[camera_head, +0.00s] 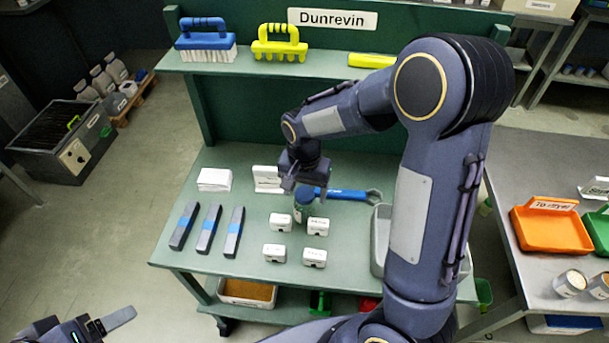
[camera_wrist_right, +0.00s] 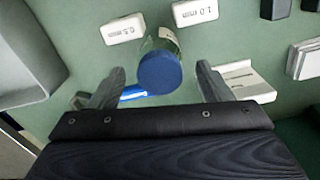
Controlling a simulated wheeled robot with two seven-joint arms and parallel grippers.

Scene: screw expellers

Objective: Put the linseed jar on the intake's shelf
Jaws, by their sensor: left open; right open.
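A glass jar with a blue lid (camera_head: 305,193) stands on the green bench among small white labelled blocks. It also shows in the right wrist view (camera_wrist_right: 160,73), seen from above. I cannot read its label, so I cannot tell whether it is the linseed jar. My right gripper (camera_head: 304,180) is open above and close to this jar. In the wrist view its two fingers (camera_wrist_right: 158,86) are spread on either side of the lid, with a gap at each side. My left gripper (camera_head: 112,324) is open and empty at the bottom left, away from the bench. I cannot identify the intake's shelf.
A blue wrench (camera_head: 345,194) lies behind the jar. White blocks (camera_head: 274,252) stand close around it, and grey bars (camera_head: 208,229) lie to the left. The bench's upper shelf (camera_head: 330,66) holds brushes. An orange tray (camera_head: 552,236) and open jars (camera_head: 570,284) are on the right table.

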